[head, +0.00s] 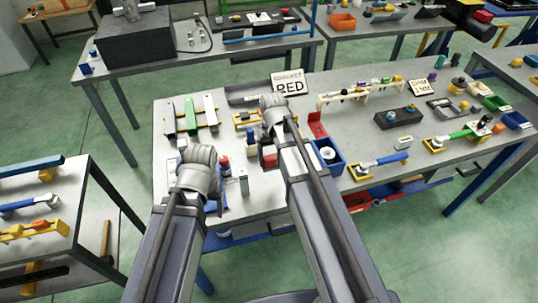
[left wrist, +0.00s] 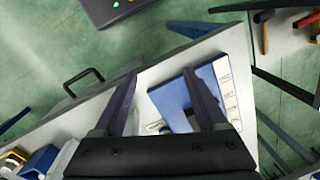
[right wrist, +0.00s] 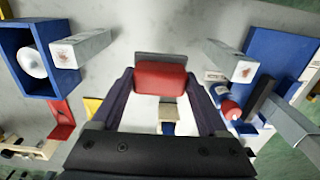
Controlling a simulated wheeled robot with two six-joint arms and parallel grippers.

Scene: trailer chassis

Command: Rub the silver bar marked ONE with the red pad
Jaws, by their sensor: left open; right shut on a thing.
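The red pad (right wrist: 160,78) has a grey backing and sits between the fingers of my right gripper (right wrist: 160,88), which is shut on it. Two silver bars with small reddish marks on their ends show in the right wrist view: one at left (right wrist: 82,48), one at right (right wrist: 228,60). The pad is between them in that view and looks apart from both. I cannot read which is marked ONE. One silver bar (head: 243,184) also shows in the head view, right of my left arm. My left gripper (left wrist: 163,73) is open and empty, near a blue block with a labelled white strip (left wrist: 185,98).
A blue box (head: 328,158) holding a white round item stands right of my right arm. A rack with silver and green bars (head: 191,115) lies at the table's left. A RED sign (head: 288,84) stands behind. A red-topped bottle (right wrist: 230,108) is near the right bar.

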